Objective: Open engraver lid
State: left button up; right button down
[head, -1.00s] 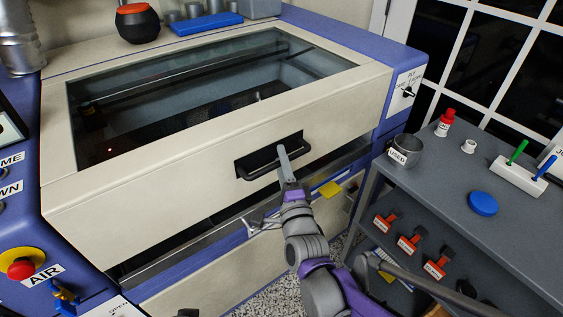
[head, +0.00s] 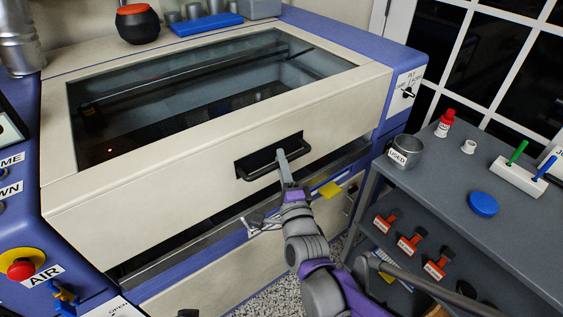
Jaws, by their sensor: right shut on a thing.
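The engraver lid (head: 130,215) is cream with a large dark glass window (head: 200,90). Its front edge stands above the blue machine body, with a dark gap below it on the front. A black bar handle (head: 257,170) sits in a recess on the lid's front. My right gripper (head: 281,156) is at the right part of this handle and shut on it. The fingertips are partly hidden in the recess. My left gripper is not in view.
A grey cart (head: 440,185) stands to the right, with a metal cup (head: 404,151), a red bottle (head: 445,123) and a blue lid (head: 483,204) on top. A control panel with a red button (head: 21,269) is at left. A black pot (head: 138,24) stands behind the lid.

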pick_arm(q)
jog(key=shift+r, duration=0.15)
pick_arm(e)
jog(key=shift+r, duration=0.1)
dwell(0.7)
notch_tip(320, 180, up, 28)
jog(key=w+a+g+p, duration=0.1)
jog(key=p, duration=1.9)
pick_arm(q)
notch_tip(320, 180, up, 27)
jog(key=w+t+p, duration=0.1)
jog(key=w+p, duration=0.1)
jog(key=p, duration=0.1)
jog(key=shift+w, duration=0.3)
pick_arm(e)
jog(key=w+a+r, duration=0.2)
jog(key=w+r, duration=0.1)
jog(key=r, duration=0.5)
jog(key=w+a+r+g, duration=0.1)
jog(key=w+a+r, duration=0.2)
jog(key=r, duration=0.5)
jog(key=w+a+r+n, duration=0.1)
jog(key=w+a+r, duration=0.2)
jog(key=w+r, duration=0.2)
jog(key=shift+r, duration=1.45)
jog(key=shift+w, duration=0.1)
